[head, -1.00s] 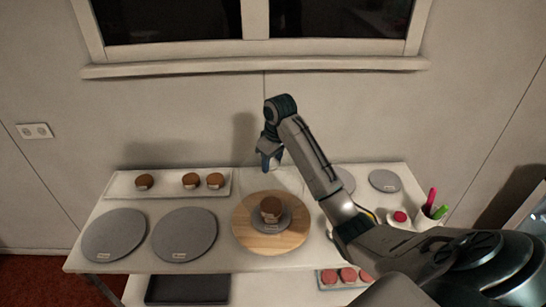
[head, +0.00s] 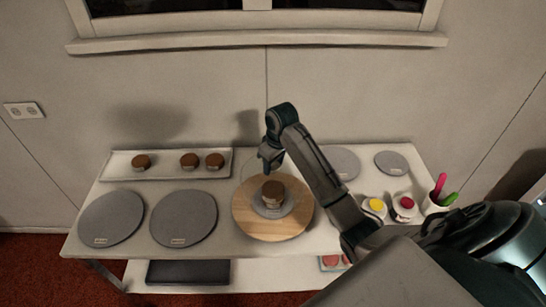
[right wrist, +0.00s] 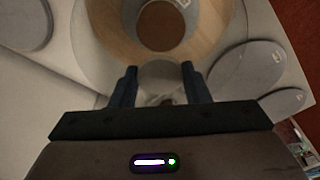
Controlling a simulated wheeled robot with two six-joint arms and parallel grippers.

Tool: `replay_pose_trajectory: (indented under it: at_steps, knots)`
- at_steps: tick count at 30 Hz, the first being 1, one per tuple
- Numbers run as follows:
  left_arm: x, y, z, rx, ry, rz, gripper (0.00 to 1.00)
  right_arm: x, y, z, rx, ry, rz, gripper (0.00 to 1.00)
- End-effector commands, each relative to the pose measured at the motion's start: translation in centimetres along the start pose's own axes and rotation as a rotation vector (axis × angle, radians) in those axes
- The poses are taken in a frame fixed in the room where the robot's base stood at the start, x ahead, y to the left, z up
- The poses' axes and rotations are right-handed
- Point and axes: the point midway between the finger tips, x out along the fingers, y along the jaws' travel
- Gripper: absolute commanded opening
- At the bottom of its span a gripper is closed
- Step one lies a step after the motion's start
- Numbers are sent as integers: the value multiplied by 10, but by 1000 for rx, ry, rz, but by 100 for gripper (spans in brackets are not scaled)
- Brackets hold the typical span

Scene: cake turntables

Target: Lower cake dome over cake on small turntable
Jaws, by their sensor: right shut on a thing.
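A brown cake (head: 273,190) stands on a small grey turntable (head: 268,210), which rests on a round wooden board (head: 242,220). It also shows at the top of the right wrist view (right wrist: 160,25). My right gripper (head: 271,163) points down above and just behind the cake. It is shut on the clear cake dome (head: 253,172), whose faint outline shows around and above the cake. The dome is so transparent that I cannot tell whether its rim touches the turntable. In the right wrist view my right fingers (right wrist: 160,78) stand either side of the dome's top. My left gripper is out of view.
Two large grey turntables (head: 184,218) (head: 111,218) stand to the left. A white tray (head: 168,172) with small cakes lies behind them. Smaller grey discs (head: 391,162), yellow and red-topped pots (head: 375,206) (head: 404,205) and a pen cup (head: 431,207) are at the right.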

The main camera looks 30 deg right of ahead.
Motion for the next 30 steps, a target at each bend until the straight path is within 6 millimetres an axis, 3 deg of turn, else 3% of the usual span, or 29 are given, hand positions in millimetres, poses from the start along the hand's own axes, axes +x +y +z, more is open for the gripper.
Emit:
replay_pose_trajectory:
  at_steps: [5, 15, 30]
  knots:
    - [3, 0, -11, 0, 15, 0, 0, 17, 4, 2, 3, -1, 0, 2]
    - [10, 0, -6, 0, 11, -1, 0, 43, 8, 5, 7, 0, 1, 2]
    - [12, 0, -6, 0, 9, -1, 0, 50, 9, 6, 8, 1, 1, 2]
